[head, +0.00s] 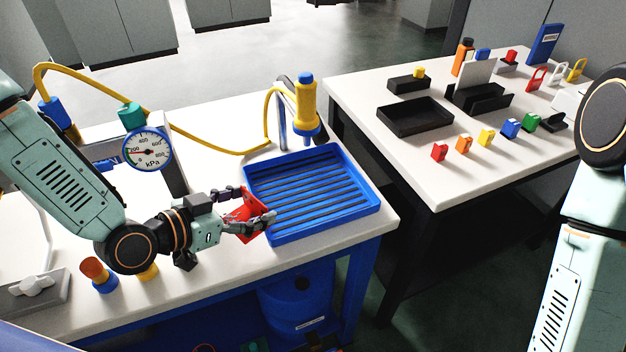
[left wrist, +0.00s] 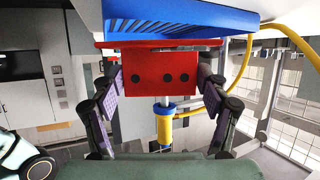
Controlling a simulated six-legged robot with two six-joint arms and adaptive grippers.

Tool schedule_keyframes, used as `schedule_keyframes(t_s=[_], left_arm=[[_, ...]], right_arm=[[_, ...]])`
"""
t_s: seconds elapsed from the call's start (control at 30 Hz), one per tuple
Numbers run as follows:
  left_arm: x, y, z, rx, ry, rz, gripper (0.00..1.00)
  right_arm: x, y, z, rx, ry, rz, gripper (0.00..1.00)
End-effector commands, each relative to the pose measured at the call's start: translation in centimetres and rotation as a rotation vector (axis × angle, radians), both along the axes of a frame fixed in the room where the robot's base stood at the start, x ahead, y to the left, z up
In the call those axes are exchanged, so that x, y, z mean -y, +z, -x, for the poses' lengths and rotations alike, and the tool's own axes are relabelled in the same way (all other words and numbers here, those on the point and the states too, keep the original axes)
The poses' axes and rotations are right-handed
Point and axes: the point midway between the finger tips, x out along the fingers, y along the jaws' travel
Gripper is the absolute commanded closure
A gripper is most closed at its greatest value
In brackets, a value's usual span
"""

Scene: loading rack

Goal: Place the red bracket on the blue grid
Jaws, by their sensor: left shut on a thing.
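The red bracket (head: 241,209) is held in my left gripper (head: 252,208), at the left edge of the blue grid (head: 352,213). In the left wrist view the bracket (left wrist: 160,75) shows a flat red face with dark holes, between the two fingers. The grid (left wrist: 180,20) fills the top of that view, right by the bracket's flange. I cannot tell whether bracket and grid touch. The grid is a slatted blue tray on the white bench. My right arm shows at the right edge of the head view, but its gripper is out of sight.
A yellow and blue tap (head: 306,105) stands behind the grid, with a yellow hose (head: 215,146). A pressure gauge (head: 146,149) stands left of it. A second table (head: 400,168) at right holds black trays and small coloured parts. A gap separates the tables.

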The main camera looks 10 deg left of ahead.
Motion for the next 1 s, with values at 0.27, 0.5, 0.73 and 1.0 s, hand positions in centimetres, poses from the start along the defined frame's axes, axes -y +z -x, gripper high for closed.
schedule_keyframes(t_s=[0.27,0.5,0.73,1.0], left_arm=[[1.8,-0.1,-2.2,0.003,-0.007,-0.005,0.68],[3.6,-0.1,-4.9,0.005,-0.007,-0.005,0.68],[5.7,0.0,-8.3,0.006,-0.007,-0.006,0.68],[8.7,0.0,-13.1,0.007,-0.005,-0.001,0.68]], right_arm=[[0.0,-1.0,0.1,-0.001,0.000,0.000,0.60],[0.0,-1.2,0.1,-0.001,0.000,0.000,0.60],[0.0,-1.2,0.0,-0.001,-0.001,0.000,0.60],[0.0,-1.0,0.0,-0.001,0.000,0.000,0.60]])
